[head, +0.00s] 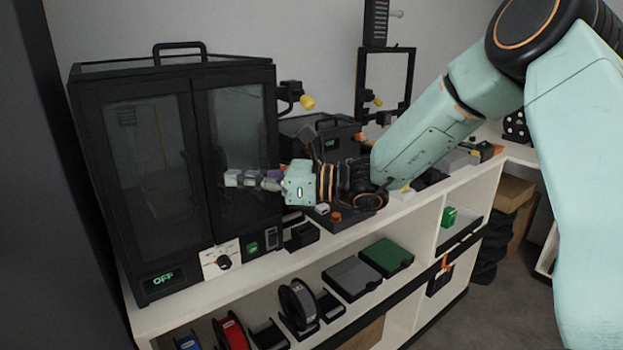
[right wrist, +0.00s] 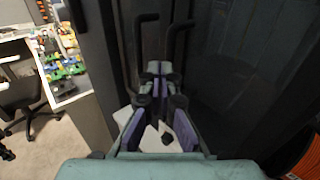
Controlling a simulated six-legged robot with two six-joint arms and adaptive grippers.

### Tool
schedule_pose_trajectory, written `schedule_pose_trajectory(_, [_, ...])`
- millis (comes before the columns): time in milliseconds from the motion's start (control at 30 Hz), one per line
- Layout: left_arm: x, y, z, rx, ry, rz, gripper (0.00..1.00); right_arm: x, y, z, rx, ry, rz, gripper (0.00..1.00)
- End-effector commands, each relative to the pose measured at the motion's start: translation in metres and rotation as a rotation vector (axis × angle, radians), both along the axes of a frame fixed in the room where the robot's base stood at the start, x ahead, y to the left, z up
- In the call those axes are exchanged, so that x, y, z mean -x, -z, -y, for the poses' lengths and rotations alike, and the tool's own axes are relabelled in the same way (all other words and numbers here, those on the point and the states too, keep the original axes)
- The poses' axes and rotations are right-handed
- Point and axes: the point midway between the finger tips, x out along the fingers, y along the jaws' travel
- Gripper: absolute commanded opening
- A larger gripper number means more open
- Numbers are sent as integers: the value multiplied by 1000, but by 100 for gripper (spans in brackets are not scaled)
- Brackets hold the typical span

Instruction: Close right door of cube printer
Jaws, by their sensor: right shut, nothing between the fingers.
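The cube printer (head: 150,212) is a black box with two dark glass doors and a top handle, at the left of the head view. Its right door (head: 238,122) looks shut or nearly so; a small gap cannot be ruled out. The left door (head: 150,150) looks shut beside it. My right gripper (head: 230,178) is shut and empty, its fingertips in front of the right door's lower half, near the middle seam. In the right wrist view the fingertips (right wrist: 160,68) point at two black door handles (right wrist: 146,45); I cannot tell whether they touch. My left gripper is not in view.
The printer stands on a white shelf unit (head: 290,258). A white knob panel (head: 221,260) sits at its lower front. Filament spools (head: 298,305) and boxes lie on the shelf below. Another black machine (head: 335,140) stands to the right, behind my right arm.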

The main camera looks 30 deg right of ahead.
Motion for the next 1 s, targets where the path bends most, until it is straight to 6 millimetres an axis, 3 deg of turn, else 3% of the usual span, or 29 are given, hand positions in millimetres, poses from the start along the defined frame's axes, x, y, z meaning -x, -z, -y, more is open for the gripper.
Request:
schedule_pose_trajectory(667, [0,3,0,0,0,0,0,-2,0,-3,0,0,0,0])
schedule_pose_trajectory(1000, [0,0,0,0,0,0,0,2,-1,6,-2,0,0,0])
